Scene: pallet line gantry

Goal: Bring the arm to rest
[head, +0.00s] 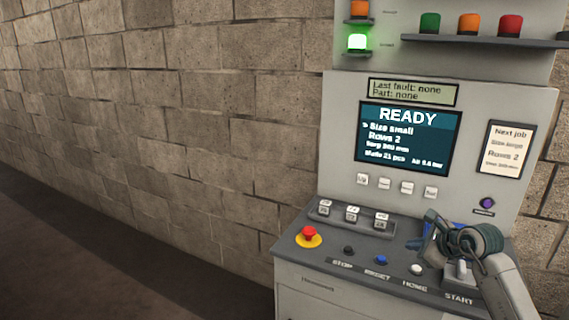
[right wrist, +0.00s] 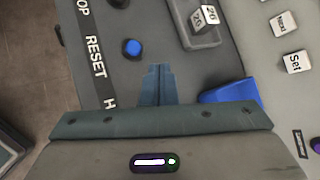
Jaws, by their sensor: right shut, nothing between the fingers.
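My right arm comes in from the lower right in the head view, over the control console. My right gripper (head: 415,243) points left above the console's sloped top. In the right wrist view its fingers (right wrist: 157,78) are together and empty, over the bare panel between the blue RESET button (right wrist: 132,48) and a blue object (right wrist: 230,93). Whether the fingertips touch the panel is not clear. The white HOME button (head: 416,269) lies in front of the gripper in the head view. My left gripper is not in view.
The screen (head: 404,138) reads READY. A green lamp (head: 357,42) is lit. Open floor lies left, before a block wall (head: 200,120).

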